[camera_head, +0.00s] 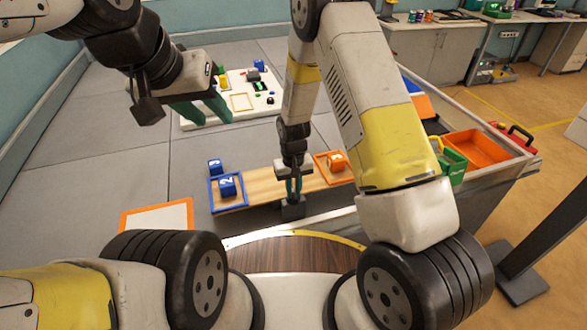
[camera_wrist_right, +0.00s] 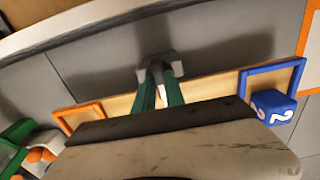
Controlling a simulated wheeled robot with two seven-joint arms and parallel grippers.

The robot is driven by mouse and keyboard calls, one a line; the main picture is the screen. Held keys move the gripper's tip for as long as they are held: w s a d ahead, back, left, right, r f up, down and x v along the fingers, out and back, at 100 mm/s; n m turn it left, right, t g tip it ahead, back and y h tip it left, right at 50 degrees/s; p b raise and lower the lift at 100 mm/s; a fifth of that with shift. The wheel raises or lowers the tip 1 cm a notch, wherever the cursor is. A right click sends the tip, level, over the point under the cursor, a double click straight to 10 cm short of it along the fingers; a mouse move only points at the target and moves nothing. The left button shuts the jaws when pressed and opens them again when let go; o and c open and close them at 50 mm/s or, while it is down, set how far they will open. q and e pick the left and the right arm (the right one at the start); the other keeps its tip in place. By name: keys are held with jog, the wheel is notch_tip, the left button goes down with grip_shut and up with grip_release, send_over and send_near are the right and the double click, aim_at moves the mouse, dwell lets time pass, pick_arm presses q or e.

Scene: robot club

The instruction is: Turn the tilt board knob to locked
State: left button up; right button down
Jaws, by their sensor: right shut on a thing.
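The tilt board (camera_head: 258,188) is a wooden plank with a blue-framed end on the left and an orange-framed end on the right. A blue numbered cube (camera_head: 228,186) sits in the blue frame and an orange cube (camera_head: 337,160) in the orange frame. The grey knob (camera_head: 291,210) is at the middle of the board's near side; it also shows in the right wrist view (camera_wrist_right: 158,60). My right gripper (camera_head: 293,190) points down, shut on the knob, partly covering it. Its lock marking is not readable. My left gripper (camera_head: 203,112) is open and empty, above the table.
Another blue cube (camera_head: 215,166) stands just behind the blue frame. A white board with small parts (camera_head: 222,112) lies farther back. An orange-edged white panel (camera_head: 158,216) lies at the near left.

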jog(key=c, duration=1.4)
grip_release()
jog(key=shift+r, duration=3.9)
